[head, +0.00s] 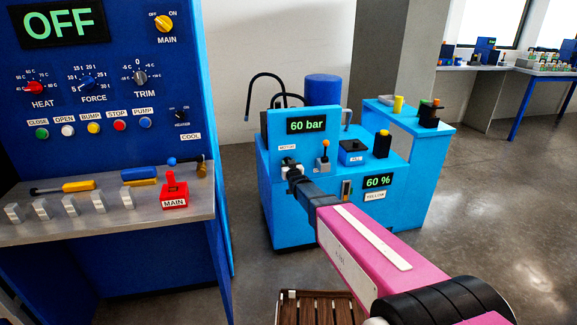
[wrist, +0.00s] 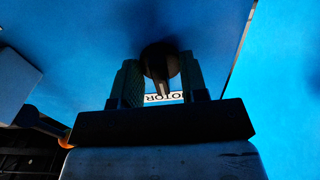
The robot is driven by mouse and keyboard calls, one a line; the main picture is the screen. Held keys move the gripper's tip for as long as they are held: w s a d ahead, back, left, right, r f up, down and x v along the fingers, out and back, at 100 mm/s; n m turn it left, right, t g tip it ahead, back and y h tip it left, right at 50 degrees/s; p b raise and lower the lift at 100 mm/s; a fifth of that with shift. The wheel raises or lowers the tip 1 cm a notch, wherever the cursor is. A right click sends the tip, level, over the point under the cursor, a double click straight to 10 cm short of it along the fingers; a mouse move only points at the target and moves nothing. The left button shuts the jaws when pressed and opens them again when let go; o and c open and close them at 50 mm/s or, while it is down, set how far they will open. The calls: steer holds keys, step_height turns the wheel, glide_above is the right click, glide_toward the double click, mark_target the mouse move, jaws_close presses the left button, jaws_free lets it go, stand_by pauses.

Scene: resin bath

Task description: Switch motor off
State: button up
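The motor switch is a dark round knob (wrist: 160,60) with a narrow grip bar, on a blue panel. In the wrist view a partly hidden label (wrist: 165,98) reading "MOTOR" shows beside it. My gripper (wrist: 160,78) is open, with one finger on each side of the knob and a gap around the bar. Whether the fingertips touch the knob's rim cannot be told. In the head view my gripper (head: 289,167) reaches the front of the blue machine (head: 290,216), just below the motor label (head: 287,147), and hides most of the knob.
The machine's displays read 60 bar (head: 307,126) and 60 % (head: 378,181). A small orange-topped lever (head: 325,146) stands right of my gripper. The blue control console (head: 100,90) on the left shows OFF and carries a red MAIN block (head: 174,192). The grey floor at right is clear.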

steer(key=v, duration=1)
steer(key=shift+s, duration=0.4)
steer(key=shift+d, duration=0.15)
steer(key=s+d+f+m+g+h, duration=0.1)
steer(key=s+d+f+g+h, duration=0.1)
steer(key=s+d+f+g, duration=0.3)
steer(key=s+d+f+m+g+h, duration=0.1)
steer(key=s+d+f+g+h, duration=0.15)
steer(key=d, duration=0.45)
steer(key=s+d+f+g, duration=0.1)
steer(key=s+d+g, duration=0.3)
steer(key=s, duration=0.4)
steer(key=s+d+f+m+g, duration=0.1)
steer(key=s+d+g, duration=0.3)
steer(key=s, duration=0.5)
steer(key=shift+d+g, duration=0.2)
steer(key=shift+g, duration=0.75)
